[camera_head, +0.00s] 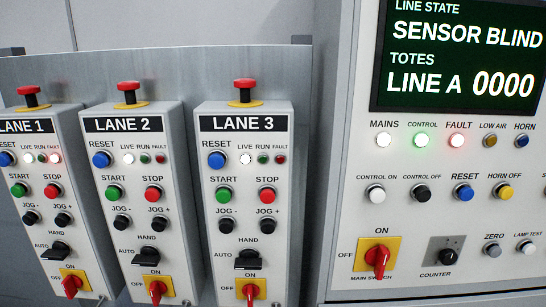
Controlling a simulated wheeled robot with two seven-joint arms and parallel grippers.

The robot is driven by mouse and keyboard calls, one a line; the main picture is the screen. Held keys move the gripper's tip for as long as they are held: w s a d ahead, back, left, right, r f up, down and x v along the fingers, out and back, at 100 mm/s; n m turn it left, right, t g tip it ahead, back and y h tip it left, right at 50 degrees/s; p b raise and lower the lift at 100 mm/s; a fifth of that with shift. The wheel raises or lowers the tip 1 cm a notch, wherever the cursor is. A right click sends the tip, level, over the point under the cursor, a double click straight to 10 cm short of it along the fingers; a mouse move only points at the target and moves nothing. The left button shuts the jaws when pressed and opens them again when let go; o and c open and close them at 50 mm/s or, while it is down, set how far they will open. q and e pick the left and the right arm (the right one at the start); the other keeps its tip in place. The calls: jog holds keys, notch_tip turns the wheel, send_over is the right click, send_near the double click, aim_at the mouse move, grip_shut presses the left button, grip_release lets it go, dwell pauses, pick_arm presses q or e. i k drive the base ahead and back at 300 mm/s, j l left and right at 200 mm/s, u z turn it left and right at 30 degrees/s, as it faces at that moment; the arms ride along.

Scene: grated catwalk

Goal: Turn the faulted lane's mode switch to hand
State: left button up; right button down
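The Lane 1 box (85,190) stands at the left edge, partly cut off by the frame. Its FAULT lamp (55,158) glows red-white, while the FAULT lamps of Lane 2 (160,160) and Lane 3 (279,160) are dark. The Lane 1 mode switch (54,253) is a black knob low on the box, with AUTO at its left and HAND above it. Its handle appears to point left, towards AUTO. The similar mode switches of Lane 2 (146,257) and Lane 3 (248,260) appear set the same way. Neither of my grippers is in view.
Below the Lane 1 mode switch is a red rotary switch (72,286) on a yellow plate. Red mushroom buttons (29,92) top the boxes. At right, a panel has a screen (465,50) reading SENSOR BLIND, a lit FAULT lamp (457,140) and a red main switch (378,260).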

aim_at(59, 251)
jog(key=u, duration=1.3)
jog(key=i+j, duration=0.1)
jog(key=j, duration=0.5)
jog(key=i+j+z, duration=0.1)
jog(key=j, duration=0.55)
jog(key=i+j+z, duration=0.1)
jog(key=j, duration=0.5)
